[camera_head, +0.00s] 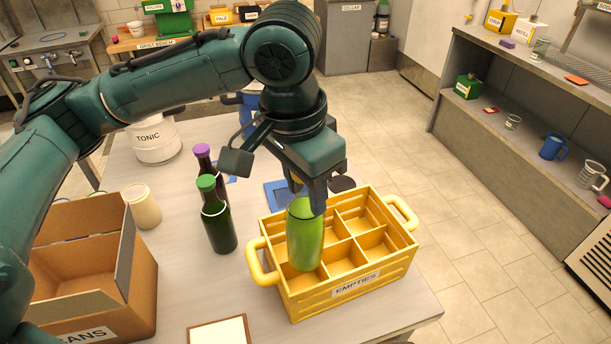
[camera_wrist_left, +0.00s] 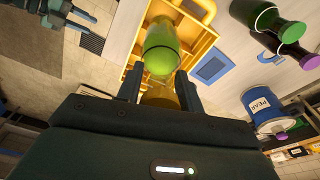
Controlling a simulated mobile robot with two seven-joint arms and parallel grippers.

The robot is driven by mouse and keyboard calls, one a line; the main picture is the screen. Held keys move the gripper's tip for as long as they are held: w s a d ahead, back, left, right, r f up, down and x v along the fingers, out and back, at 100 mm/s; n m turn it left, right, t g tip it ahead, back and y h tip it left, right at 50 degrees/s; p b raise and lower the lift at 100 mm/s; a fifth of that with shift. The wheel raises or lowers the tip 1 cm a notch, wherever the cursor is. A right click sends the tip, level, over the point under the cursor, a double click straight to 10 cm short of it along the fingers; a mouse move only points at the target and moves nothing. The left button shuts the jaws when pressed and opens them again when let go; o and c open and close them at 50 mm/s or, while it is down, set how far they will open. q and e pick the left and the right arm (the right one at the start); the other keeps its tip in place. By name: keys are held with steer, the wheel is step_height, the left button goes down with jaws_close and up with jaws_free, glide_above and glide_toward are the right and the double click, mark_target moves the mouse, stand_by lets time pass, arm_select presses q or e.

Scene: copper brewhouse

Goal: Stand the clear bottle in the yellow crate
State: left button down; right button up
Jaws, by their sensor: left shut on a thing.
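A bright green see-through bottle (camera_head: 305,240) hangs upright from my left gripper (camera_head: 308,195). The gripper is shut on its top end, where a yellow cap shows between the fingers in the left wrist view (camera_wrist_left: 160,95). The yellow crate (camera_head: 352,285), labelled EMPTIES, stands on the table under the gripper. The bottle's lower part is over or in the crate's front-left compartment; I cannot tell whether its base touches the floor there. The other visible compartments look empty. A dark part that may be my right gripper (camera_wrist_left: 80,25) shows at the left wrist view's top left.
Two dark bottles, green-capped (camera_head: 219,222) and purple-capped (camera_head: 203,160), stand left of the crate. An open cardboard box (camera_head: 95,285), a cream cup (camera_head: 143,206) and a TONIC tub (camera_head: 154,142) are further left. A framed card (camera_head: 218,332) lies at the front. Shelves (camera_head: 500,110) stand right.

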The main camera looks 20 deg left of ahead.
mark_target(305, 216)
arm_select(q)
step_height(305, 216, down, 2)
steer(key=shift+f, duration=0.1)
steer(key=shift+f+b, duration=0.9)
steer(key=shift+f, duration=1)
steer(key=shift+f+b, duration=0.9)
steer(key=shift+f, duration=2.35)
arm_select(e)
steer(key=shift+w+a+f+t+y, duration=0.35)
steer(key=shift+a+f+y, duration=0.15)
steer(key=shift+a, duration=0.15)
arm_select(q)
steer(key=shift+f, duration=0.15)
arm_select(e)
steer(key=shift+r, duration=0.15)
arm_select(q)
steer(key=c, duration=0.8)
jaws_free()
steer(key=shift+c, duration=0.2)
steer(key=shift+f, duration=0.15)
steer(key=shift+c, duration=0.8)
